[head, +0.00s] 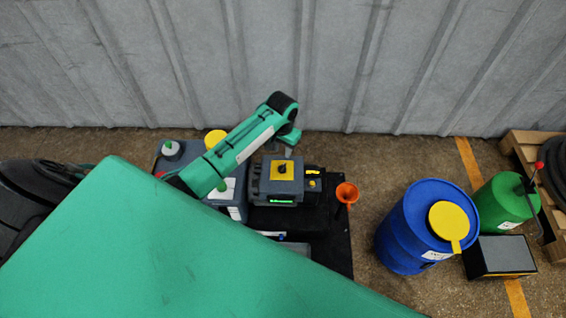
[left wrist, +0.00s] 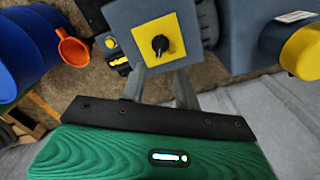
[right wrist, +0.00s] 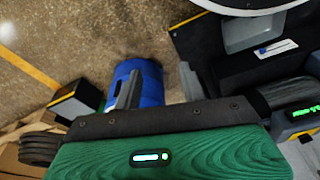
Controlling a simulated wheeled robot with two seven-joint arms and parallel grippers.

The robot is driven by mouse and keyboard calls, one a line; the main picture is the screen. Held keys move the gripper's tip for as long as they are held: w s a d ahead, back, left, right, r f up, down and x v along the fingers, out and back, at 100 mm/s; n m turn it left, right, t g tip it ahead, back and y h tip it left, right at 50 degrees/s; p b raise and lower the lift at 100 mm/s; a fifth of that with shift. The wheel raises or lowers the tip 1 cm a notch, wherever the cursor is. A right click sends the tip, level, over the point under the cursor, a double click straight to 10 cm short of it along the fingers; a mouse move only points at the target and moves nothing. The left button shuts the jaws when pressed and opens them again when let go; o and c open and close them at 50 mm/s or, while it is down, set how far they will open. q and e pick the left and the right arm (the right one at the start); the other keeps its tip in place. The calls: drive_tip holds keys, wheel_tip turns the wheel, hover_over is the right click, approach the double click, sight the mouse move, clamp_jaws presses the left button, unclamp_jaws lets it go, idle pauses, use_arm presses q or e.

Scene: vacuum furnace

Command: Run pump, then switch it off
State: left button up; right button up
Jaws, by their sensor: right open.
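The pump unit (head: 275,190) is a grey box with a yellow plate (head: 291,171) on top. A black rotary knob (head: 282,168) sits on the plate, and a small green display is lit on the box's front. My left gripper (head: 289,149) is beside the box's far side. In the left wrist view, the knob (left wrist: 160,44) faces me beyond the left fingertips (left wrist: 159,72), which are apart with nothing between them. My right gripper (right wrist: 158,85) shows only in its wrist view; it is open and empty, with a blue drum behind it.
An orange funnel (head: 347,193) stands at the black bench's right edge. A blue drum (head: 405,235) with a yellow lid, a green drum (head: 500,203) and a dark box (head: 500,258) stand on the floor to the right. A corrugated wall (head: 330,60) closes the back.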

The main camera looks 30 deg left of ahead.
sight(282, 166)
use_arm(q)
wheel_tip(282, 166, down, 8)
drive_tip(key=shift+f+b, duration=0.15)
drive_tip(key=shift+b, duration=0.5)
drive_tip(key=shift+f, duration=0.6)
use_arm(e)
drive_tip(key=shift+w+r+t, duration=0.15)
drive_tip(key=shift+w+r, duration=0.05)
drive_tip(key=shift+r, duration=0.7)
drive_tip(key=shift+w+r+t, duration=0.15)
drive_tip(key=shift+r, duration=0.75)
use_arm(q)
clamp_jaws()
